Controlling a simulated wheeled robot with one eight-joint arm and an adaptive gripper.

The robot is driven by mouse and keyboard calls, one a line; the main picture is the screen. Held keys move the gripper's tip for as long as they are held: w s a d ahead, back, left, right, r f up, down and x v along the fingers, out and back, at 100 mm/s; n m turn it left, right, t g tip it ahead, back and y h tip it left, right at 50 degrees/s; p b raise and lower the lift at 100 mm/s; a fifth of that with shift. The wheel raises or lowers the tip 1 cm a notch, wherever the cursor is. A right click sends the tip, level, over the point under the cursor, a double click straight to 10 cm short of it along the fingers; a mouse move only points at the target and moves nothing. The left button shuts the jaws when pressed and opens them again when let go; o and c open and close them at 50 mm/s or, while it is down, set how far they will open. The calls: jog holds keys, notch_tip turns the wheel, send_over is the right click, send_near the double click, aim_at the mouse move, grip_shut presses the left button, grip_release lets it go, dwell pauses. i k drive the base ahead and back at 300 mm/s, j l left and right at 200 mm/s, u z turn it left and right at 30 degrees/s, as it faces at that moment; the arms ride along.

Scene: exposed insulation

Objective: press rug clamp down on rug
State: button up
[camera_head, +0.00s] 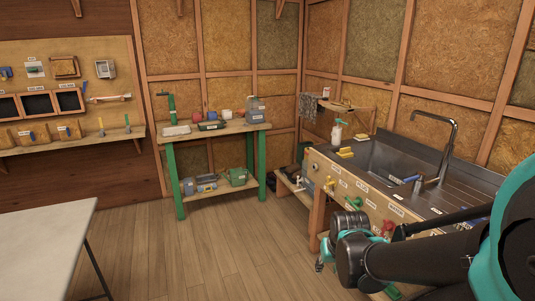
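I cannot make out a rug or a rug clamp in the head view. Many small labelled tools and parts show, but they are too small to tell whether one is the clamp. My dark arm with teal joints reaches in from the right, in front of the sink bench. I cannot pick out the fingers of my gripper, so its opening and anything in it are hidden from me.
A sink bench (350,178) with a tall tap (450,150) stands right, close behind my arm. A green-legged workbench (178,185) holds tools and a grey canister (255,110). A pale table (35,245) stands left. The wooden floor (190,255) between is clear.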

aim_at(327, 93)
jog(key=i+j+u, duration=0.2)
jog(key=i, duration=0.7)
jog(key=i+j+z, duration=0.3)
jog(key=i+z, duration=0.15)
jog(key=i, duration=0.15)
jog(key=i+j+z, duration=0.5)
jog(key=i, duration=0.05)
